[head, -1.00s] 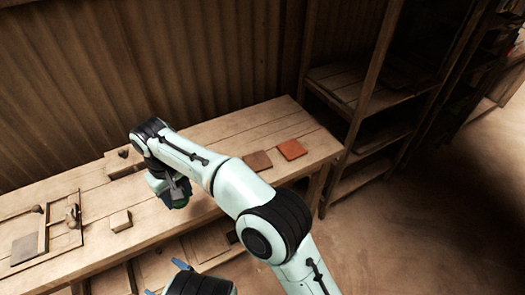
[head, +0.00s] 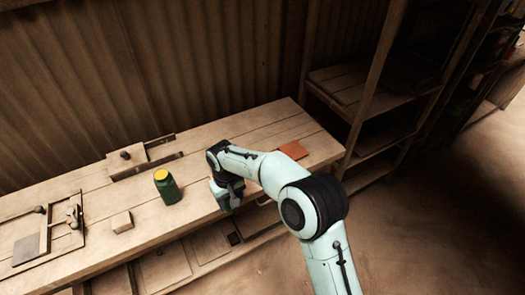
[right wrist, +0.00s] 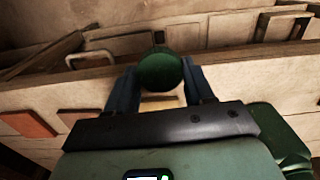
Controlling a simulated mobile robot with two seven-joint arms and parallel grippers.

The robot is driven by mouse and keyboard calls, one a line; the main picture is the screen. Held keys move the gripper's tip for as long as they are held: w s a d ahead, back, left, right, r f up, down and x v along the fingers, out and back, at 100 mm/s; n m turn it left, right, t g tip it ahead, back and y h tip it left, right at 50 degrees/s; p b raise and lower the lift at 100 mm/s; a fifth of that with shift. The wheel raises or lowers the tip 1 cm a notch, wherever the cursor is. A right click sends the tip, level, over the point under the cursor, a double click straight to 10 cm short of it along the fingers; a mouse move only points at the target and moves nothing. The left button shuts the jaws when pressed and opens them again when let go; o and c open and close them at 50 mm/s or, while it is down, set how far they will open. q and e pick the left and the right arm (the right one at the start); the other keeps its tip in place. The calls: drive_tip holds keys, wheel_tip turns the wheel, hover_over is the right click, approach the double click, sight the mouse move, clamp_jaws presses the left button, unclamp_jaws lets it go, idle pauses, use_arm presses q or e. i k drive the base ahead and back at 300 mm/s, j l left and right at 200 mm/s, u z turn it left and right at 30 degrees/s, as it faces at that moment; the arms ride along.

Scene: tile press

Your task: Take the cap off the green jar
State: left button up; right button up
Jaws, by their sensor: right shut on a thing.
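The green jar (head: 168,190) stands upright on the workbench in the head view, with a yellow top showing. My right gripper (head: 230,203) is to the right of the jar, apart from it, near the bench's front edge. In the right wrist view, my right gripper (right wrist: 155,85) is shut on a round dark green cap (right wrist: 160,69), which sits between its two fingers. The cap cannot be made out clearly in the head view. My left gripper is not in view.
On the workbench (head: 90,205) are a wooden block (head: 122,221), a framed fixture (head: 43,238) at the left, a knobbed wooden piece (head: 127,160) behind the jar and an orange tile (head: 293,150). A shelf rack (head: 350,90) stands at the right.

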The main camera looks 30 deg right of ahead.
sight(166, 186)
drive_tip(key=l+u, duration=0.15)
drive_tip(key=u, duration=0.5)
drive_tip(key=k+l+u, duration=0.1)
drive_tip(key=l+u, duration=0.25)
drive_tip(key=k+l+u, duration=0.2)
drive_tip(key=l+u, duration=0.15)
drive_tip(key=k+l+u, duration=0.15)
drive_tip(key=l, duration=0.3)
drive_tip(key=k+l+u, duration=0.1)
drive_tip(key=k+l, duration=0.45)
drive_tip(key=l, duration=0.15)
drive_tip(key=k+l, duration=0.3)
drive_tip(key=i+l, duration=0.3)
drive_tip(key=i+j+u, duration=0.05)
drive_tip(key=i, duration=0.05)
